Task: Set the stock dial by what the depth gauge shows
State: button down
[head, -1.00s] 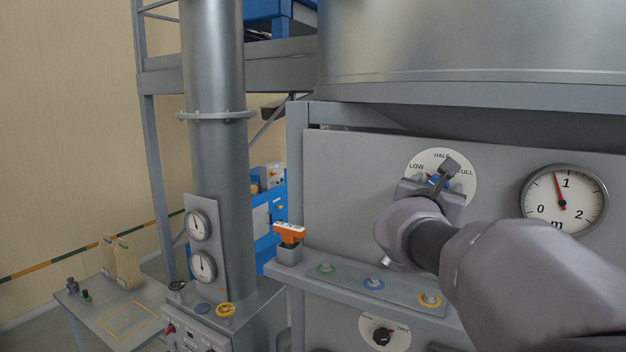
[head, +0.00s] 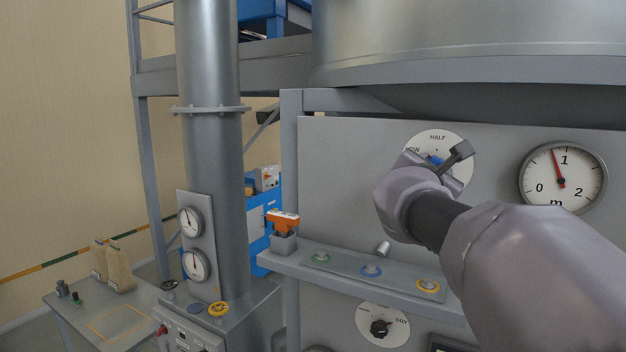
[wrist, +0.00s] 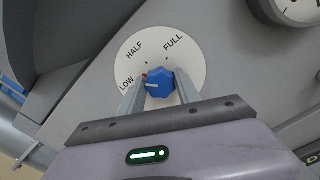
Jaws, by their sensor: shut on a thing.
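The stock dial is a white round plate (head: 425,140) marked LOW, HALF and FULL, with a blue knob (wrist: 160,83). My gripper (wrist: 158,88) is shut on this knob, one finger on each side. In the wrist view a white line on the knob faces left, towards the LOW side, with a small red mark beside it. In the head view my gripper hides much of the dial, including FULL. The depth gauge (head: 575,190), marked 0, 1, 2 and m, has a red needle just left of 1.
A lower knob (head: 381,328) has a DRY mark. Two more gauges (head: 190,222) are on the column.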

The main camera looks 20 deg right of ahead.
jog(key=shift+f+m+b, duration=0.15)
jog(key=shift+m+b, duration=3.45)
jog(key=shift+m, duration=0.5)
jog(key=c, duration=0.9)
grip_release()
jog(key=shift+o, duration=0.2)
